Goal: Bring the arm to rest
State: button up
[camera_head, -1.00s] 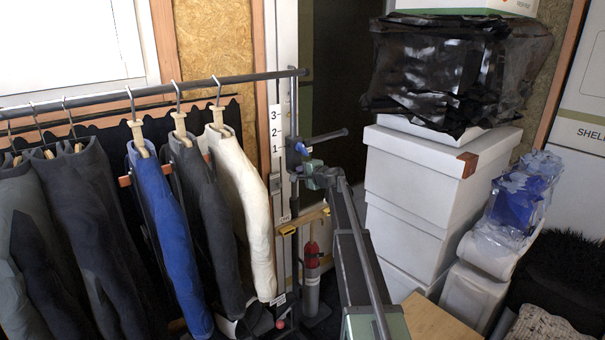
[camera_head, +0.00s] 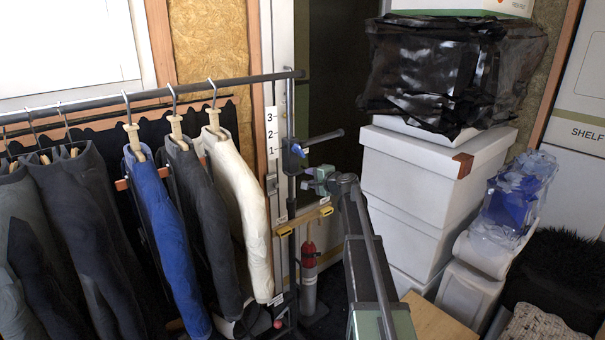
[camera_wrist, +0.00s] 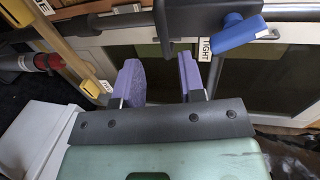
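My gripper (camera_head: 309,180) is in front of the rack's upright post in the head view, just below and right of a blue clamp-like part (camera_head: 297,149). In the wrist view its two purple fingers (camera_wrist: 160,82) stand apart with nothing between them. My gripper is open and empty. A blue handle (camera_wrist: 238,35) with a dark bar lies beyond the fingers, up and to the right; it looks apart from them. My arm reaches forward from the bottom middle of the head view.
Wetsuits, including a blue one (camera_head: 168,240), hang on a rail (camera_head: 150,95) at left. White boxes (camera_head: 430,180) under a black-wrapped bundle (camera_head: 450,70) stand close right of my arm. A yellow level-like bar (camera_head: 305,221) and red-topped cylinder (camera_head: 309,262) are below my gripper.

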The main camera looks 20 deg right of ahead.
jog(key=v, duration=0.3)
jog(key=shift+s, duration=0.2)
jog(key=s+a+f+n+g+h, duration=0.1)
jog(key=s+a+f+n+g, duration=0.3)
jog(key=s+a, duration=0.5)
jog(key=s+a+f+n+g+h, duration=0.1)
jog(key=s+a+f+n+g, duration=0.4)
jog(key=s+a, duration=0.5)
jog(key=s+a+f+n+g+h, duration=0.2)
jog(key=s+a+f+n+g, duration=0.2)
jog(key=s+a, duration=0.6)
jog(key=s+n+g, duration=0.2)
jog(key=s, duration=0.6)
jog(key=shift+s+f, duration=0.25)
